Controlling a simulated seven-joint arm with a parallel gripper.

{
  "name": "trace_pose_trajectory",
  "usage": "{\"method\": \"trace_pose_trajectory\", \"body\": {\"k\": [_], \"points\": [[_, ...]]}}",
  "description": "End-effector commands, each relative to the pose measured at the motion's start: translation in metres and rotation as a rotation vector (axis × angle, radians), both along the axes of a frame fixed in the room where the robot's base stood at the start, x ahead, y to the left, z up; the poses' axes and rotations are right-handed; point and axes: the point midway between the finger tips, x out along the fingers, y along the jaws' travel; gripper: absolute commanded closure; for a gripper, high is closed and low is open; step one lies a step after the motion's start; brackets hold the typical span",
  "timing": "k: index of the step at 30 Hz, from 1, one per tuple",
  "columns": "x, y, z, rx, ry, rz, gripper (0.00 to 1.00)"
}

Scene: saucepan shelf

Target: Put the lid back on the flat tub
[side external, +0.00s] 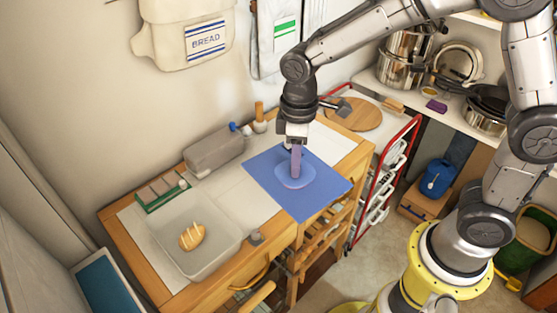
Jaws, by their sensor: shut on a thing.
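My gripper (296,143) points down over the blue mat (323,204) on the wooden table. It is shut on a narrow purple piece (296,161) that hangs upright below the fingers. I cannot tell whether this is the lid seen on edge. A low, round, pale blue-violet thing (301,180), which looks like the flat tub, lies on the mat directly below. The purple piece's lower end overlaps it in the picture; whether they touch is unclear.
A grey tray (225,259) with a bread loaf (192,236) stands at the table's front left. A grey box (215,152) and a green-edged rack (162,191) are behind it. A red-framed cart (378,180) with a round board (353,113) stands at right.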

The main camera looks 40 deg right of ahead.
Motion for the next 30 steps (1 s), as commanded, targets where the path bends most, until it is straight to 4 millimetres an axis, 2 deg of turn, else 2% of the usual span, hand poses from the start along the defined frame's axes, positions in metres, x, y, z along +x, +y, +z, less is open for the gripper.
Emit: {"method": "trace_pose_trajectory", "body": {"k": [5, 8, 11, 15, 21, 27, 30], "points": [[-0.009, -0.003, 0.008, -0.004, 0.011, -0.03, 1.0], [0.006, 0.003, 0.023, 0.002, -0.006, -0.06, 1.0], [0.031, 0.021, 0.036, 0.006, -0.018, -0.072, 1.0], [0.068, 0.063, 0.047, 0.011, -0.026, -0.06, 1.0], [0.101, 0.13, 0.044, 0.016, -0.03, -0.013, 1.0], [0.113, 0.19, 0.026, 0.015, -0.026, 0.058, 1.0], [0.111, 0.21, 0.014, 0.012, -0.02, 0.091, 1.0]]}}
